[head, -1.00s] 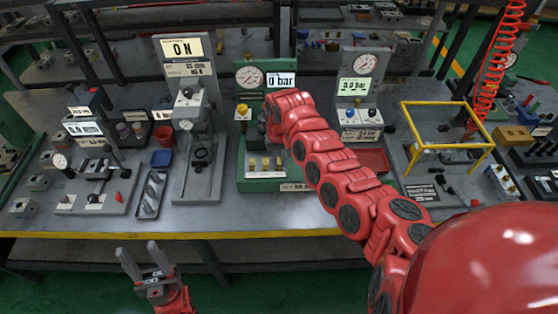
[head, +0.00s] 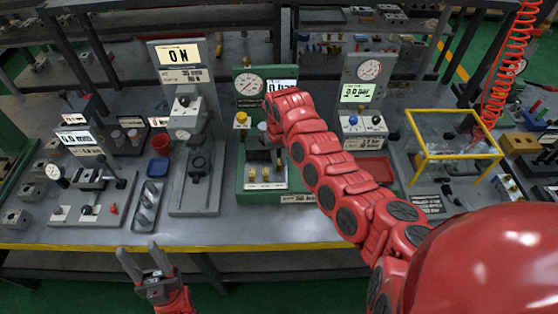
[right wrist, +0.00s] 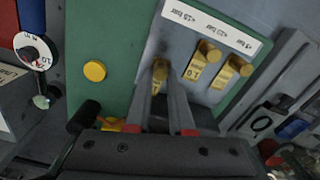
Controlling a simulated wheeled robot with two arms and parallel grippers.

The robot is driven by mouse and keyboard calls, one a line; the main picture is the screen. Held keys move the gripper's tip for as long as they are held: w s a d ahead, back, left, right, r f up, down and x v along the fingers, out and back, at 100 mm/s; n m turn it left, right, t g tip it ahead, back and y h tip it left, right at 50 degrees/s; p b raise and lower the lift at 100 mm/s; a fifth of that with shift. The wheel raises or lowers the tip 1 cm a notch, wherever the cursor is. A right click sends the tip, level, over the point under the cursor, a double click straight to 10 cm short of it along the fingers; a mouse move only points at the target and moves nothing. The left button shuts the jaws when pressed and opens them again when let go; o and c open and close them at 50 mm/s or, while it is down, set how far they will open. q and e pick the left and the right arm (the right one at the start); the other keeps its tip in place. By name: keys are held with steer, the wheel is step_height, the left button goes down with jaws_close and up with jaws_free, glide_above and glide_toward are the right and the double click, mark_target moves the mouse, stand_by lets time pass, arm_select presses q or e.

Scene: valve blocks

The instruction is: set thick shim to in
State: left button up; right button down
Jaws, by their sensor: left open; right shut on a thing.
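The green gauge station (head: 243,198) stands near the middle of the bench, with several small brass tabs (head: 265,175) at its front. In the right wrist view, my right gripper (right wrist: 160,88) is shut on one brass tab (right wrist: 160,67). Two other brass tabs, one left (right wrist: 208,52) and one right (right wrist: 241,67), stand beside it, under a white label strip (right wrist: 208,27). I cannot tell which tab is the thick shim. In the head view my red arm hides much of the right gripper. My left gripper (head: 144,260) is open and empty, in front of the bench edge.
A grey force stand (head: 194,200) is left of the green station. A grey gauge station (head: 365,95) and a yellow frame (head: 453,155) stand right. The bench's front strip is clear.

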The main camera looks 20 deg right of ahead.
steer(key=shift+s+r, duration=0.1)
steer(key=shift+r, duration=0.05)
steer(key=c, duration=1.1)
jaws_free()
steer(key=shift+c, duration=0.2)
steer(key=o, duration=0.3)
steer(key=shift+s+d, duration=0.1)
steer(key=shift+s, duration=0.05)
steer(key=shift+o, duration=0.2)
steer(key=shift+r, duration=0.15)
step_height(320, 180, up, 4)
steer(key=shift+f+b, duration=0.1)
steer(key=shift+b, duration=0.9)
step_height(320, 180, up, 13)
steer(key=shift+b, duration=0.35)
